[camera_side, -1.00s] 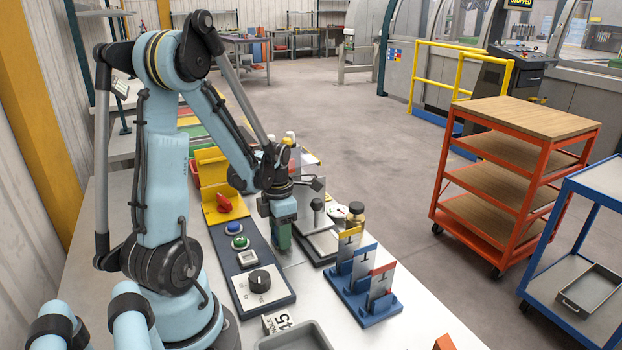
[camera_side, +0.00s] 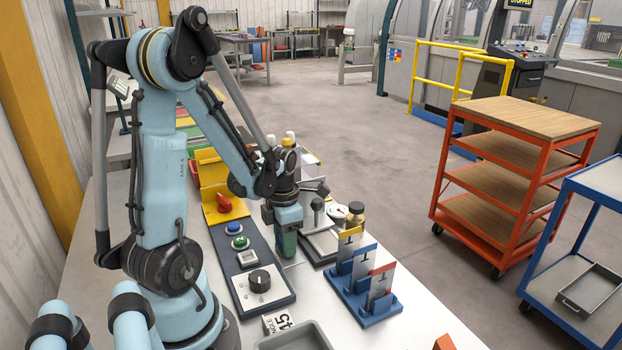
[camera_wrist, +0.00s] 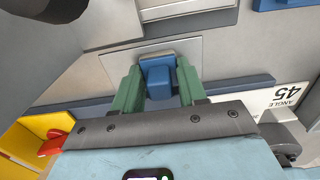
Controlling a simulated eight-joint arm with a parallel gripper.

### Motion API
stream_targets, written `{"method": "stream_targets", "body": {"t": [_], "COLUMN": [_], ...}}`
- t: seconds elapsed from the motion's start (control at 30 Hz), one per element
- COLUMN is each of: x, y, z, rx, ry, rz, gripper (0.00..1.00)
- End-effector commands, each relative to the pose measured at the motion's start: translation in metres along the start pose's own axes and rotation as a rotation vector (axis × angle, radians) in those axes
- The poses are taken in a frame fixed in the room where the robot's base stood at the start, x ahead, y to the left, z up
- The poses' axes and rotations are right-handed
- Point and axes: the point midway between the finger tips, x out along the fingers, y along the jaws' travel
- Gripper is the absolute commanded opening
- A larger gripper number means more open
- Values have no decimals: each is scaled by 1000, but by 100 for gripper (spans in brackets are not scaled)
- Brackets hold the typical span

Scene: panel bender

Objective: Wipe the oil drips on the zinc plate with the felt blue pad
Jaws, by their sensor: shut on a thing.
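My gripper (camera_side: 286,246) is low over the bench, between the dark control strip and the blue stand. In the wrist view its green fingers (camera_wrist: 157,88) are shut on the blue pad (camera_wrist: 158,82), one on each side. The pad is over a light grey plate, which I take for the zinc plate (camera_wrist: 113,68). I cannot tell whether the pad touches it. No oil drips can be made out; the pad and fingers cover part of the plate. The pad is not distinguishable in the side view.
The control strip (camera_side: 236,262) with buttons and a black dial lies left of my gripper. A blue stand (camera_side: 352,300) with upright tags is at right.

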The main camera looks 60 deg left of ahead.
Motion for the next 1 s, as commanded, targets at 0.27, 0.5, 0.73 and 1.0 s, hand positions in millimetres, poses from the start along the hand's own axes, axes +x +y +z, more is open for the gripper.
{"method": "stream_targets", "body": {"t": [0.27, 0.5, 0.73, 1.0], "x": [-1, -4, -36, -60], "y": [-26, -41, -42, -41], "z": [0, 0, -1, -1], "rx": [3, -1, -1, -1], "ry": [0, 0, 0, 0], "rz": [0, 0, 0, 0], "gripper": [8, 8, 8, 8]}}
